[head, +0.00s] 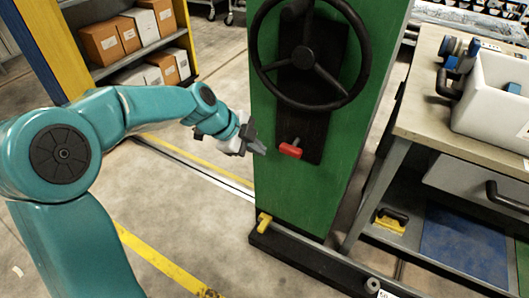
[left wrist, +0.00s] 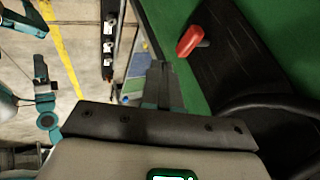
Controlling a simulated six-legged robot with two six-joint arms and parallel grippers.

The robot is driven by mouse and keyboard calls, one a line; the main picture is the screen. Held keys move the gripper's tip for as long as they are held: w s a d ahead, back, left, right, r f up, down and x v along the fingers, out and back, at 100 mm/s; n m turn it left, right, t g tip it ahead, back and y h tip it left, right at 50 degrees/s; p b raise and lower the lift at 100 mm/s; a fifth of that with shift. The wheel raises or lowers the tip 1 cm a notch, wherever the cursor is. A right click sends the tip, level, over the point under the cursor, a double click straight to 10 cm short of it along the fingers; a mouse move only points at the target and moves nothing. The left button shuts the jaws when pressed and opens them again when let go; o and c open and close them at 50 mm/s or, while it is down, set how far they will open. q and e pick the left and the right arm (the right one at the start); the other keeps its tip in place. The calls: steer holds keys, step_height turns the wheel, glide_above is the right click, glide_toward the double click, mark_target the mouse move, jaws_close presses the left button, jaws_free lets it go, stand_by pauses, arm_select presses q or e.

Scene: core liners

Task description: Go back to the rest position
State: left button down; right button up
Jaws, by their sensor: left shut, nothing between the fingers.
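My left arm reaches in from the left in the head view, and its gripper (head: 254,142) is shut and empty. The gripper is just left of a red handle (head: 291,149) on the green column, with a small gap between them. The left wrist view also shows the shut fingers (left wrist: 158,84), with the red handle (left wrist: 190,40) up and to their right. My right gripper does not show in the head view.
The green column (head: 271,190) carries a black handwheel (head: 360,60). A workbench (head: 425,125) with a white bin (head: 485,110) stands at the right. A shelf (head: 140,62) with boxes is behind the arm. Floor with yellow lines (head: 160,262) lies open below.

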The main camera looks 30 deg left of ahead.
arm_select(q)
steer(key=shift+s+a+r, duration=0.1)
steer(key=shift+s+r, duration=0.1)
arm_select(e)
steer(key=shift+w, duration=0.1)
arm_select(q)
steer(key=s+d+f+n+g, duration=0.1)
steer(key=s+d+f+n, duration=0.3)
steer(key=f, duration=0.5)
steer(key=s+d+f+n+g+y, duration=0.1)
steer(key=s+d+f+n+g, duration=0.2)
steer(key=f, duration=0.6)
steer(key=s+d+f+n, duration=0.4)
steer(key=f+n, duration=0.1)
steer(key=f, duration=0.4)
steer(key=s+d+f+n+g, duration=0.1)
steer(key=s+d+f+n, duration=0.2)
steer(key=s, duration=0.3)
steer(key=s+d+f+n, duration=0.2)
steer(key=s+f+n, duration=0.1)
steer(key=s+n, duration=0.15)
step_height(320, 180, up, 19)
steer(key=p, duration=1.8)
steer(key=shift+s+f+m, duration=0.2)
steer(key=shift+m, duration=0.15)
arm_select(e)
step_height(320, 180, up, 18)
